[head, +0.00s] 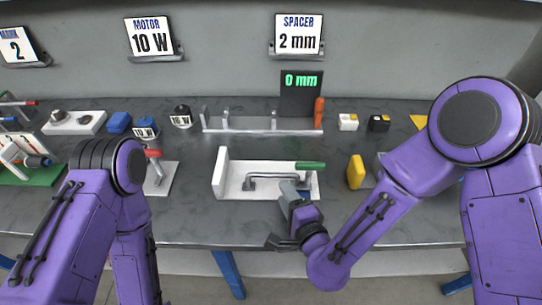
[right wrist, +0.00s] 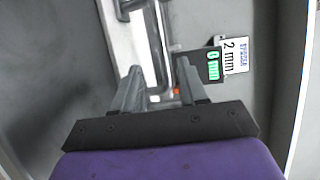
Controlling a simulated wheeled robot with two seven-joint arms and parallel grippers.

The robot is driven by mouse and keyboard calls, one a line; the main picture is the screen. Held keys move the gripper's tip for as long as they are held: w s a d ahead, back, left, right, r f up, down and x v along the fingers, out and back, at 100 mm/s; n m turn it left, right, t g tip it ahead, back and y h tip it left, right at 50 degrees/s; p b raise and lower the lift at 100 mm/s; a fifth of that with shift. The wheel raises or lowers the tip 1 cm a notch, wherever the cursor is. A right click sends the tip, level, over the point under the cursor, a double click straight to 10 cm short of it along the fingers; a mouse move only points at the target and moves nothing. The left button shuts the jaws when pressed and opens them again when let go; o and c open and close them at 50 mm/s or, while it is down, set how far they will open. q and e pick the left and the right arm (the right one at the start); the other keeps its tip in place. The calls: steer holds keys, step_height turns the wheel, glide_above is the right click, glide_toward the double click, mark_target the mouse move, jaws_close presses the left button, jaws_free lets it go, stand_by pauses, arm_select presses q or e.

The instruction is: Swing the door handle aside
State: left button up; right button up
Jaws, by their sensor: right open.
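A white door fixture (head: 221,178) lies near the front middle of the bench, with an upright white plate at its left end. A grey bar handle (head: 268,176) runs along it, and a green grip (head: 310,165) shows at its right back. One finger overlaps the right end of the bar in the head view; contact cannot be told. The right wrist view shows both open fingers (right wrist: 160,68) beside the white base. My left gripper is out of view.
A yellow block (head: 356,172) stands right of the fixture. A rail stand (head: 240,124) with a dark "0 mm" display (head: 302,92) is behind it. A red-handled clamp (head: 160,177) is to the left. The bench front between clamp and fixture is clear.

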mark_target(275, 177)
steer(key=shift+w, duration=0.35)
steer(key=shift+w+a+r, duration=0.1)
steer(key=shift+w+a, duration=0.15)
steer(key=shift+w, duration=0.1)
steer(key=p+x, duration=0.2)
steer(key=x, duration=0.6)
steer(key=shift+w+a, duration=0.25)
steer(key=shift+w, duration=0.05)
jaws_close()
